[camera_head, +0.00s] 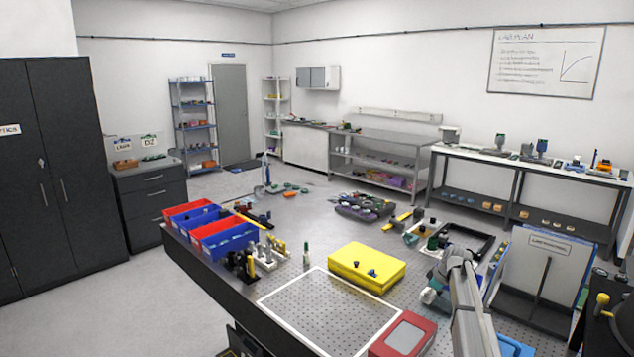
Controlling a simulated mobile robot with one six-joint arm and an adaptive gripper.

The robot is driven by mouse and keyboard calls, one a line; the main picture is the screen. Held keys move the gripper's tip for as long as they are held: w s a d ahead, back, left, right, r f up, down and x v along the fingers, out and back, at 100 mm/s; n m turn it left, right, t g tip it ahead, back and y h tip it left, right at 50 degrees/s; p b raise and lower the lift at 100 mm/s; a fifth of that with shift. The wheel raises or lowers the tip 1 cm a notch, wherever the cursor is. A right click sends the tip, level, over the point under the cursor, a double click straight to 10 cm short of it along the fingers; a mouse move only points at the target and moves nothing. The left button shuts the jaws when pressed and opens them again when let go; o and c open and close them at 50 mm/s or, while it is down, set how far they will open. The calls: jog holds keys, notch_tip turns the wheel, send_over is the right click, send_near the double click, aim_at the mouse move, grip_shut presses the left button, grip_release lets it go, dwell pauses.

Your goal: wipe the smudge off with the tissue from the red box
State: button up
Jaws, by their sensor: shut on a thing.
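My arm reaches in from the lower right, and my gripper (432,294) is over the right part of the dark table (247,303). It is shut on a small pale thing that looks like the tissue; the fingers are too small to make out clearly. A red box (420,350) with a grey-white top lies at the table's front edge, below and left of my gripper. I cannot make out the smudge in this view.
A yellow case (366,266) lies left of my gripper. A white-framed perforated plate (327,311) is in front of it. Red and blue bins (222,237) stand at the left end. A black frame (467,240) and an upright grey panel (537,270) stand behind and right of my gripper.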

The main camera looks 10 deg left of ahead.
jog(key=shift+f+b, duration=0.8)
jog(key=shift+f, duration=0.45)
jog(key=shift+a, duration=0.15)
